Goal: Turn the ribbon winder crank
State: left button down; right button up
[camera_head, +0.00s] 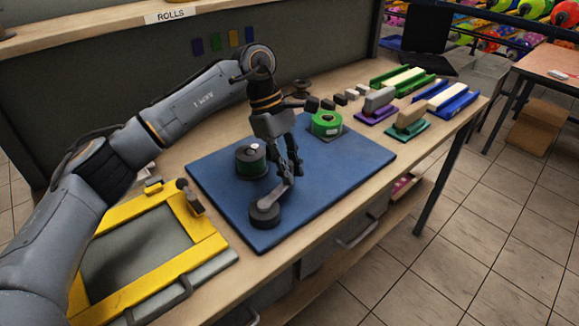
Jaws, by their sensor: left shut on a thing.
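The ribbon winder crank (273,200) is a grey arm on a round dark hub (265,214), near the front edge of the blue mat (345,178). The crank arm slants up and right from the hub. My left gripper (290,174) points down over the mat, shut on the crank's outer end; its fingers hide the handle. A bright green ribbon roll (326,122) sits on a dark base at the mat's back right. My right gripper is out of view.
A yellow-framed screen (205,247) lies on the table at front left. Purple, green and blue blocks and trays (404,80) line the right back. The front right of the mat is clear. A drawer handle (358,234) juts below the table edge.

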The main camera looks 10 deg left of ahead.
pick_arm(q)
jog(key=shift+f, duration=0.1)
dwell(0.4)
jog(key=c, duration=1.2)
grip_release()
jog(key=shift+o, duration=0.2)
jog(key=v, duration=1.2)
jog(key=shift+d, duration=0.1)
